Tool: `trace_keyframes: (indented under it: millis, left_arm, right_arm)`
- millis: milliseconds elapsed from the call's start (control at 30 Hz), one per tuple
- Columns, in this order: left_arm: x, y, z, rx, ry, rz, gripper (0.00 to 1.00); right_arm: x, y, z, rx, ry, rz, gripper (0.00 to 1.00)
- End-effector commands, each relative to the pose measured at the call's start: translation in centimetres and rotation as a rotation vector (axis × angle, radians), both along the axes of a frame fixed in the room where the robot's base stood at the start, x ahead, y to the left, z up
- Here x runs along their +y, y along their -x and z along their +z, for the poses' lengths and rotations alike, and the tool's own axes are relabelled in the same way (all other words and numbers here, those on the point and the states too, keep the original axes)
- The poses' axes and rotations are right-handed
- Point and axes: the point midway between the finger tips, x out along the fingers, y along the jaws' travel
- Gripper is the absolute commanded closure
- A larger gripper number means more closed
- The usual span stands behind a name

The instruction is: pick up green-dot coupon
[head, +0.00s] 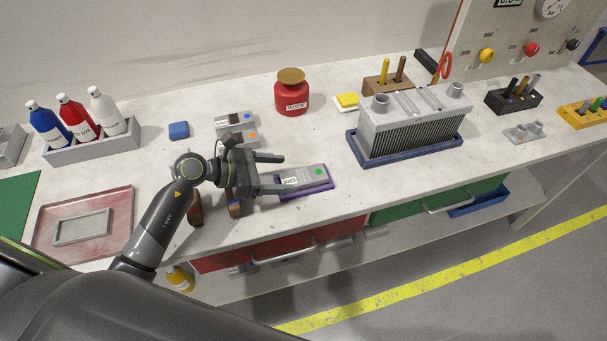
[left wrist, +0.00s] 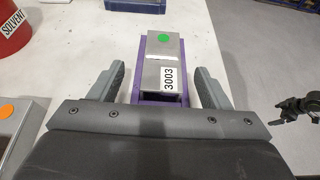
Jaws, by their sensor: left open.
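The green-dot coupon (head: 309,174) is a grey block with a green dot and a white label. It lies on a purple holder (head: 322,188) near the table's front edge. In the left wrist view the coupon (left wrist: 155,56) shows its label "3003" at the near end and the green dot at the far end. My left gripper (head: 284,173) is open and empty, its fingers (left wrist: 160,68) on either side of the coupon's near, labelled part, with gaps on both sides. What looks like my right gripper (left wrist: 288,108) shows small at the right, off the table; its jaw state is unclear.
Grey blocks with blue (head: 251,117) and orange dots lie behind my left gripper. A red solvent jar (head: 291,97) stands further back. A finned grey block (head: 411,122) on a blue tray stands to the right. Bare table lies between it and the coupon.

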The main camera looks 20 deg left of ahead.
Motion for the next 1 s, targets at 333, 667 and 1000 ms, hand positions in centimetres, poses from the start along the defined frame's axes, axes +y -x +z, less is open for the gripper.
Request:
trace_keyframes:
  millis: [333,667,1000]
  left_arm:
    - [-2.7,-1.3,-1.2,0.002,0.005,0.0,0.29]
    - [-4.2,-2.4,-2.4,0.0,0.0,0.0,0.29]
    - [-4.1,-2.3,-2.4,0.0,0.0,0.0,0.57]
  right_arm:
    - [-0.6,0.4,1.9,0.006,0.008,0.002,0.01]
    - [-0.9,0.5,2.2,0.007,0.011,0.002,0.01]
    - [-0.9,0.5,2.2,0.007,0.011,0.002,0.01]
